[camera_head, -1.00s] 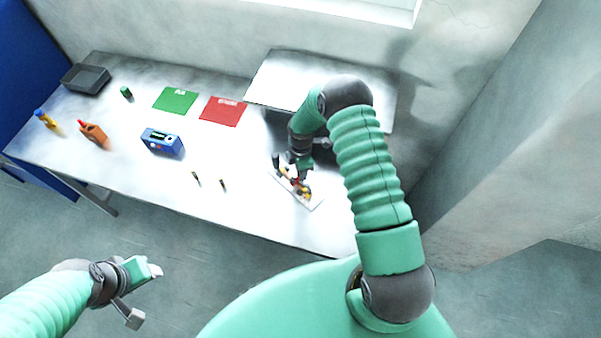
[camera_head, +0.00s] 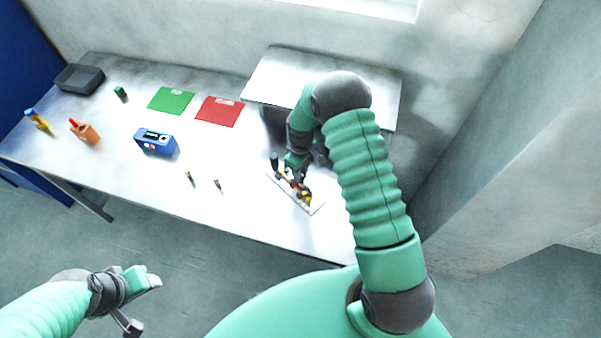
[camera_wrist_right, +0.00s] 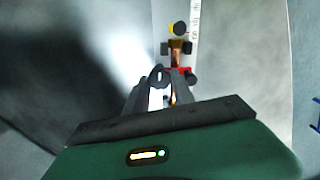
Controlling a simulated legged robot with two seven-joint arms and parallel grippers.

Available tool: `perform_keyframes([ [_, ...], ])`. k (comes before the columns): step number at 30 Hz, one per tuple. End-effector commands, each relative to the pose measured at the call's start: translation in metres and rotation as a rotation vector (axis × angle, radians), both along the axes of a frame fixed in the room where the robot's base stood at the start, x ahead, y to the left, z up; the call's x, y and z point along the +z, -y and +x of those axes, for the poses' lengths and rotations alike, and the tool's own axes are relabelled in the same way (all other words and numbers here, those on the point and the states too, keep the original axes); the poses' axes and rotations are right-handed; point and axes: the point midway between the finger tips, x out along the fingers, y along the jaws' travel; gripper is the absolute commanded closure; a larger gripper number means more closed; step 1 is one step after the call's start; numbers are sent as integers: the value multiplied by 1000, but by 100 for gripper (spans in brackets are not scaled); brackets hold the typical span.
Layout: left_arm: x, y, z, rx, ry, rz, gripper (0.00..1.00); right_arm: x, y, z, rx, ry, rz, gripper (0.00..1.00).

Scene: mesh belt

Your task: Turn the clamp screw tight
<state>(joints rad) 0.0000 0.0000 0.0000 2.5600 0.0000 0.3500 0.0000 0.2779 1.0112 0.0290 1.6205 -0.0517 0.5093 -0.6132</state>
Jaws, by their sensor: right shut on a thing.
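The clamp (camera_head: 302,190), with red, yellow and dark parts, sits on a small pale plate (camera_head: 312,208) at the right part of the table. In the right wrist view, the clamp (camera_wrist_right: 178,48) shows a brownish middle, a red part and black knobs just beyond the fingertips. My right gripper (camera_head: 290,174) reaches down to the clamp from above. Its fingers (camera_wrist_right: 165,80) are shut on what seems to be the clamp's screw; the fingers hide most of the grip. My left gripper (camera_head: 142,302) is open and empty, in front of the table and away from it.
An orange holder (camera_head: 86,133), yellow bottle (camera_head: 38,121), green cylinder (camera_head: 120,92) and dark tray (camera_head: 80,79) are at left. The front middle is clear.

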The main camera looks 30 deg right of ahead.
Motion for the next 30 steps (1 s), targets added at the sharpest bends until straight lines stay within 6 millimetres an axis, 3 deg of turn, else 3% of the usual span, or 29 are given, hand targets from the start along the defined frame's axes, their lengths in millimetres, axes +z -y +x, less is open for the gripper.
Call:
perform_keyframes([
  [12,-18,0,0,0,0,0,48,-6,-4,-4,-393,-12,3,100],
  [30,-31,0,0,0,0,0,48,-5,-6,-2,-957,-10,1,100],
])
